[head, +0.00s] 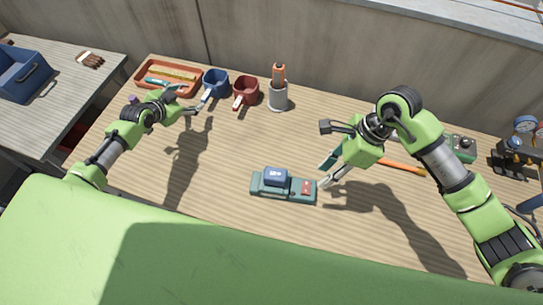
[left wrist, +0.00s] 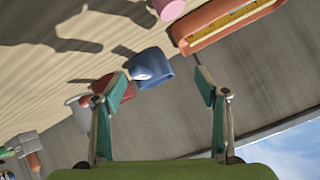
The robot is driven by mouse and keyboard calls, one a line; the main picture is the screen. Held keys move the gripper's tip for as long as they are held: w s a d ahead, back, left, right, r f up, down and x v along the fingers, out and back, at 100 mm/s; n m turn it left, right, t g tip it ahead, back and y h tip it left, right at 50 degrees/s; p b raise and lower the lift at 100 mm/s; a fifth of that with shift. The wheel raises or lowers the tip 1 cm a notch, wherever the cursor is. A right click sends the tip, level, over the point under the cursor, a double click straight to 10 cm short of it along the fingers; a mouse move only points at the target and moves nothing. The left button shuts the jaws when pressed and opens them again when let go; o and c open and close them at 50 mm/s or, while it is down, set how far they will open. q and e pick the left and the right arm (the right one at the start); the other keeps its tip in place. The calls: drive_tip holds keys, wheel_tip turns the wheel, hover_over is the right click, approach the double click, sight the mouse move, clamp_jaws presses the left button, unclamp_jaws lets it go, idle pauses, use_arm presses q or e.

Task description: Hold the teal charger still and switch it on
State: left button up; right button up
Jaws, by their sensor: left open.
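Whether a fingertip touches the charger is unclear. My left gripper (head: 188,99) is open and empty, well back and left of the charger, near the blue mug. Its spread fingers also show in the left wrist view (left wrist: 160,92), where the charger is not seen.
An orange tray (head: 150,85) is at back left. An orange handle (head: 403,167) lies behind my right arm. Bench left of the charger is clear.

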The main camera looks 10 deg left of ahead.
use_arm(q)
drive_tip(key=w+d+r, duration=0.1)
drive_tip(key=d, duration=0.4)
drive_tip(key=w+d+r+m+g+h, duration=0.1)
drive_tip(key=d+r, duration=0.1)
drive_tip(key=d, duration=0.3)
drive_tip(key=w+d+r+m+g, duration=0.1)
drive_tip(key=d, duration=0.4)
drive_tip(key=shift+w+r+h, duration=0.15)
drive_tip(key=shift+w+h, duration=0.15)
drive_tip(key=s+d+r+m+g, duration=0.2)
drive_tip(key=s+d+m+g, duration=0.1)
drive_tip(key=s+d, duration=0.5)
drive_tip(key=s+d+r+m+g, duration=0.25)
drive_tip(key=s+d, duration=0.25)
drive_tip(key=d, duration=0.5)
drive_tip(key=s+m+g, duration=0.1)
drive_tip(key=s, duration=0.2)
drive_tip(key=s+d+m+g+y, duration=0.1)
drive_tip(key=s, duration=0.3)
drive_tip(key=s+m+g, duration=0.1)
drive_tip(key=s, duration=0.2)
drive_tip(key=shift+s+d+r+m+y, duration=0.2)
drive_tip(key=shift+s+d+m+y, duration=0.1)
drive_tip(key=shift+s+m+y, duration=0.1)
drive_tip(key=shift+s+a+f+g, duration=0.1)
drive_tip(key=shift+s+g, duration=0.15)
drive_tip(key=shift+s, duration=0.05)
drive_tip(key=shift+f, duration=0.3)
wheel_tip(320, 180, down, 13)
